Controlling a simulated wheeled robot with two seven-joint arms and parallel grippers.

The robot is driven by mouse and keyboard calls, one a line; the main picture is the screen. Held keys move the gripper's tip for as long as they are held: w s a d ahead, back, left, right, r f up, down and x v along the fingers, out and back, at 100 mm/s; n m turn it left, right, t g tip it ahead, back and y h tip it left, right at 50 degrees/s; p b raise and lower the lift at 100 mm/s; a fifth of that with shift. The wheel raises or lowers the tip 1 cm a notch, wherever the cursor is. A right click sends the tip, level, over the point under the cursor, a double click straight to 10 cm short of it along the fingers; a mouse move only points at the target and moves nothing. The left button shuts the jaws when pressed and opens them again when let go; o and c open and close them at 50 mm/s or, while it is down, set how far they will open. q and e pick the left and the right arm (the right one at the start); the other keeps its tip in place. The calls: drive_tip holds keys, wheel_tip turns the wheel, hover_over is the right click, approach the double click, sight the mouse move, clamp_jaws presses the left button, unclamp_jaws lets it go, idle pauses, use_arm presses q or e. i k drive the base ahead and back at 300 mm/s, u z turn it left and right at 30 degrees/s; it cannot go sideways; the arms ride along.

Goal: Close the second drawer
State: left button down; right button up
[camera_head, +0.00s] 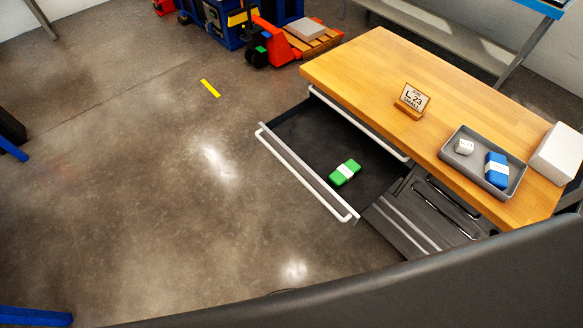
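One dark drawer (305,125) is pulled far out of the wooden-topped desk (395,75), towards the left. Its front carries a long white handle (300,172). A green block with a white band (345,173) lies inside it, near the right end. Another white bar (360,124) runs along the desk edge above the open drawer, like the handle of a shut upper drawer. Neither my left nor my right gripper is in view.
A grey tray (457,168) with a blue item (497,170), a sign (412,101) and a white box (559,153) are on the desktop. A dark unit with metal bars (425,215) stands right of the drawer. The floor (150,190) left of the drawer is clear.

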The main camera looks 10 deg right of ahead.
sight(313, 137)
drive_tip(key=z, duration=0.2)
drive_tip(key=i, duration=0.4)
drive_tip(key=z, duration=1.9)
drive_tip(key=k, duration=0.85)
drive_tip(key=u, duration=0.8)
drive_tip(key=i, duration=0.5)
drive_tip(key=z, duration=0.05)
